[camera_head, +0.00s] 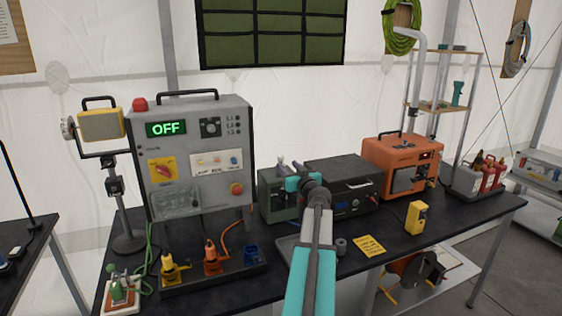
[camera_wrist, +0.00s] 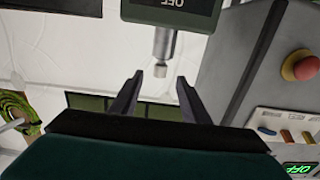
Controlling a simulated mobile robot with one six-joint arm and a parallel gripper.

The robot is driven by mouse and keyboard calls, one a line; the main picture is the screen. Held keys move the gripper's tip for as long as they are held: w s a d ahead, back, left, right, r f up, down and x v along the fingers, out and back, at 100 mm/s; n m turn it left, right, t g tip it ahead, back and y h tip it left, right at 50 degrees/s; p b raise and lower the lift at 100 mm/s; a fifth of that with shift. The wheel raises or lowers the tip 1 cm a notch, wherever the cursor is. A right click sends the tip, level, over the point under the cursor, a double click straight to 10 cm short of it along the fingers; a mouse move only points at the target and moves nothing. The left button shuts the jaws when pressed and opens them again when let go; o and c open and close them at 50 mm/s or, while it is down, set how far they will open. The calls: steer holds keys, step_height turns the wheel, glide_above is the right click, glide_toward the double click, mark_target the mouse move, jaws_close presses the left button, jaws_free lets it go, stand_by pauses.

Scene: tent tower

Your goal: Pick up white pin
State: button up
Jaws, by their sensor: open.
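No thing is plainly a separate white pin. In the wrist view, which appears upside down, a silver shaft with a short pale tip (camera_wrist: 160,70) sticks out of a dark green device (camera_wrist: 170,12). The tip may be the white pin; I cannot be sure. My gripper (camera_wrist: 159,79) is open, with one dark finger on each side of the tip in the picture. I cannot tell how far beyond the fingers it is. In the head view, my gripper (camera_head: 289,167) is above the green device (camera_head: 277,203). My arm hides part of the bench there.
A grey control panel (camera_head: 222,125) showing OFF stands left of my gripper. A black box (camera_head: 345,178) and an orange case (camera_head: 402,155) stand to the right. A lamp (camera_head: 101,125) stands left.

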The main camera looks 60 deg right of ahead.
mark_target(282, 160)
steer(key=shift+p+x, duration=0.35)
steer(key=shift+x, duration=1)
steer(key=shift+r+p+x, duration=0.2)
steer(key=shift+p+x, duration=0.75)
steer(key=shift+x, duration=0.2)
steer(key=shift+p+x, duration=0.8)
steer(key=shift+x, duration=0.7)
steer(key=shift+f, duration=0.15)
jaws_close()
